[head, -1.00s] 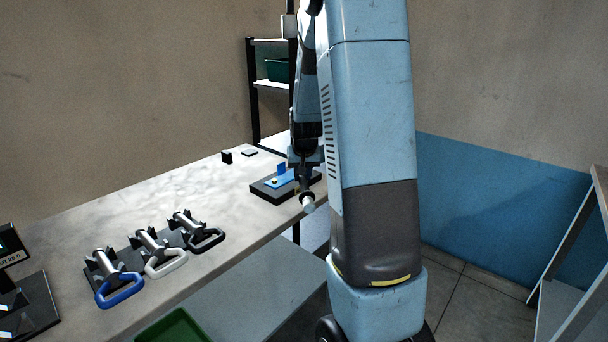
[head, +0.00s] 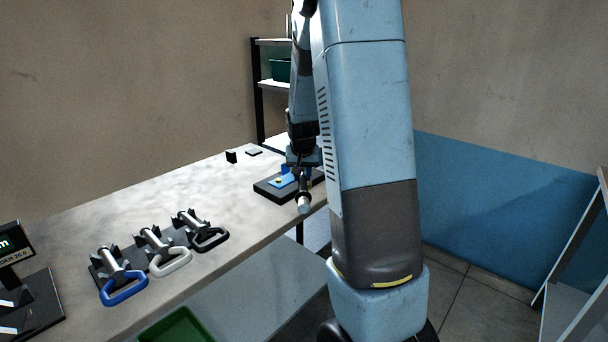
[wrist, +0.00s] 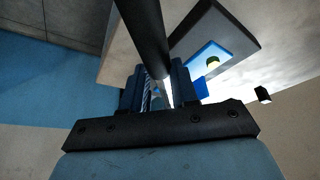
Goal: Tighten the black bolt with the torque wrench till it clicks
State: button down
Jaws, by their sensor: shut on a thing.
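My gripper (head: 304,172) is shut on the torque wrench, over the near edge of the fixture. The wrench's pale end (head: 304,204) points down toward the front of the bench in the head view. In the wrist view its dark shaft (wrist: 143,35) runs up from between the jaws (wrist: 158,90). The fixture is a dark block (head: 265,190) with a blue plate (head: 283,181) and a small yellow part on it. It also shows beyond the jaws in the wrist view (wrist: 235,30). I cannot make out the black bolt; my gripper and the wrench cover part of the fixture.
A rack on the bench (head: 130,225) holds several clamp-like tools with blue, white and black handles. A display (head: 14,250) stands at the far left. Small black pieces (head: 231,157) lie near the wall. A green bin (head: 178,326) is below the bench. The bench middle is clear.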

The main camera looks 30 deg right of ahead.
jog(key=shift+w+a+r, duration=0.1)
dwell(0.3)
jog(key=shift+s+d, duration=0.2)
jog(key=shift+d, duration=0.2)
jog(key=shift+d+r, duration=0.1)
jog(key=shift+r, duration=0.05)
dwell(0.5)
jog(key=shift+r, duration=2.35)
jog(key=shift+s, duration=0.1)
